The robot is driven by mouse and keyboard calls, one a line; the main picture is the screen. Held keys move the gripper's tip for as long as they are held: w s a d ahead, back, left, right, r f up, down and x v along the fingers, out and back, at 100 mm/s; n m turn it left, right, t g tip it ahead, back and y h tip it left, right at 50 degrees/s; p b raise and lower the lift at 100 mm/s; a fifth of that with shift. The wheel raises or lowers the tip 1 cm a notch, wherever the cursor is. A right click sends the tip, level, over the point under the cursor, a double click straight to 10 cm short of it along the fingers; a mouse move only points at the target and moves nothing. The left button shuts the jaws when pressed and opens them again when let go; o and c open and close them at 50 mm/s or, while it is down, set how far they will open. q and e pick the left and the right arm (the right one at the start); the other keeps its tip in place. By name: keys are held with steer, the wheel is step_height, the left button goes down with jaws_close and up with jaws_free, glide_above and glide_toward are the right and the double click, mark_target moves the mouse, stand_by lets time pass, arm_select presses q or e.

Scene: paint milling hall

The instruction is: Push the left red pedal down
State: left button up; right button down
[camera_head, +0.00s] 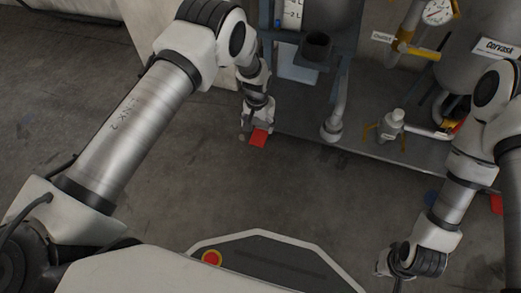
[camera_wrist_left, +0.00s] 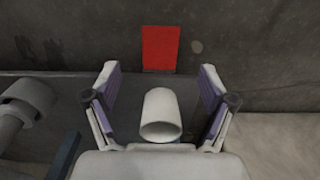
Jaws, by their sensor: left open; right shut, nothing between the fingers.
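The left red pedal (camera_head: 258,138) sticks out low at the front left of the machine's base. It also shows in the left wrist view (camera_wrist_left: 160,48) as a flat red rectangle beyond the fingertips. My left gripper (camera_head: 256,124) is open, right by this pedal in the head view; whether it touches the pedal I cannot tell. In the wrist view its two fingers stand apart, one to each side of the pedal's line. My right gripper (camera_head: 386,268) is shut and empty at the lower right, well away from the left pedal.
A second red pedal (camera_head: 496,204) shows at the right edge, partly behind my right arm. The machine's base plate (camera_head: 365,150) has pipes and a valve on it. A white cylinder (camera_wrist_left: 160,115) shows between the left fingers. Bare floor lies in front.

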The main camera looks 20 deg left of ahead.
mark_target(257, 141)
arm_select(q)
step_height(257, 141, down, 8)
steer(key=b, duration=0.4)
steer(key=shift+r, duration=0.1)
arm_select(e)
steer(key=f, duration=0.4)
steer(key=shift+w+f, duration=0.35)
steer(key=shift+w, duration=0.05)
